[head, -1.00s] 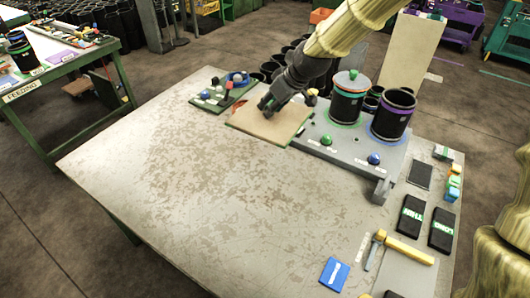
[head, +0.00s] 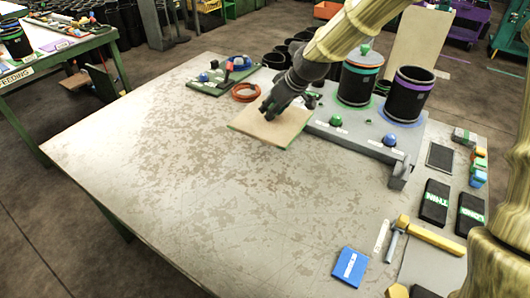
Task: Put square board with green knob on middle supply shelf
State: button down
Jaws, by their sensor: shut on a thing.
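A tan square board (head: 272,129) with a thin green edge is at the back of the worktable, left of the grey fixture. My gripper (head: 269,108) reaches down onto the board's top and is shut, apparently on its knob. The knob is hidden behind the fingers, so its colour does not show. Whether the board is clear of the tabletop I cannot tell. I cannot make out a middle supply shelf in this view.
The grey fixture (head: 370,142) bears two black cylinders (head: 357,84) (head: 408,97) and green and blue knobs. An orange ring (head: 246,92) lies left of the board. A hammer (head: 430,235) and black boxes (head: 435,202) lie at right. The table's left half (head: 150,160) is clear.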

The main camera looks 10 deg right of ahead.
aim_at(274, 119)
notch_tip(274, 119, down, 5)
jog(key=b, duration=0.4)
jog(key=shift+f, duration=0.15)
jog(key=shift+a+f+p, duration=0.1)
jog(key=shift+f+p, duration=0.35)
jog(key=shift+f, duration=4.55)
jog(key=shift+f, duration=0.1)
jog(key=c, duration=1.1)
grip_release()
jog(key=shift+o, duration=0.2)
